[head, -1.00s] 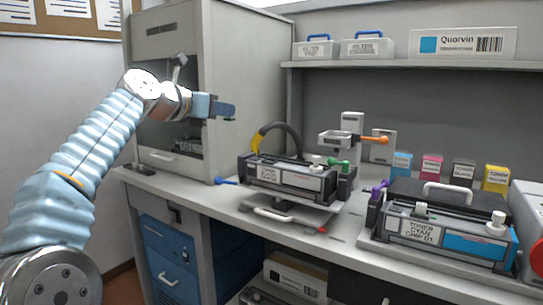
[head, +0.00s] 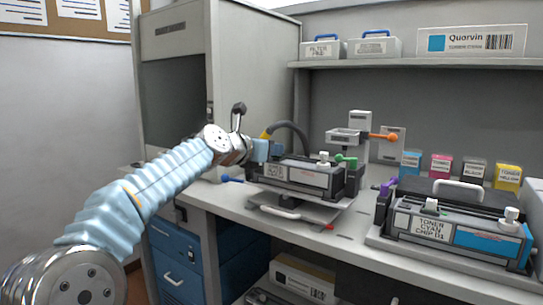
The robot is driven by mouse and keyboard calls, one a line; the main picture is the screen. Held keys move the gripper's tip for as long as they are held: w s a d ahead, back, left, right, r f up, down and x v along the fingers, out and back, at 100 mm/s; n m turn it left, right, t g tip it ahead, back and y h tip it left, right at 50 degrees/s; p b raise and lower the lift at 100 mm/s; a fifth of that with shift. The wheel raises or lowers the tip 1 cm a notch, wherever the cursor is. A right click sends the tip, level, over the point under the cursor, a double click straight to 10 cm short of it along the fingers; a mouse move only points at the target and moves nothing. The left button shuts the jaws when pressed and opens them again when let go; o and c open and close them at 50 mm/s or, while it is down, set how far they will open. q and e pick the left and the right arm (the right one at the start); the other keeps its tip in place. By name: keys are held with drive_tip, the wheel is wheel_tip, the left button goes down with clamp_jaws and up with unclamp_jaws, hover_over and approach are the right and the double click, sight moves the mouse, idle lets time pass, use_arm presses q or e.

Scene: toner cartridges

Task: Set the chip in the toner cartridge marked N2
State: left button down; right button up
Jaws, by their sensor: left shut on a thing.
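My left gripper (head: 266,150) is at the left end of the middle toner cartridge (head: 305,176), by its upper edge. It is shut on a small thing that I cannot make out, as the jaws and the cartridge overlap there. I cannot tell whether it touches the cartridge. The middle cartridge is black and grey, with a pale label too small to read surely, and sits on a grey stand (head: 300,207). A second cartridge (head: 460,232) at the right has a cyan panel and a label reading "TONER CYAN CHIP 01". I can read no N2 mark. My right gripper is not in view.
A black hose (head: 293,128) with a yellow end arches behind the middle cartridge. A post with an orange handle (head: 381,136) stands behind it. Several coloured boxes, one yellow (head: 508,177), line the back right. A tall grey cabinet (head: 255,75) stands behind my left arm.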

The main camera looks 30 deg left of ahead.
use_arm(q)
drive_tip(key=c, duration=1)
unclamp_jaws()
drive_tip(key=shift+w+f, duration=0.1)
drive_tip(key=shift+f, duration=0.15)
drive_tip(key=shift+c, duration=0.2)
drive_tip(key=b+v, duration=0.1)
drive_tip(key=v, duration=1.1)
drive_tip(key=shift+r, duration=0.15)
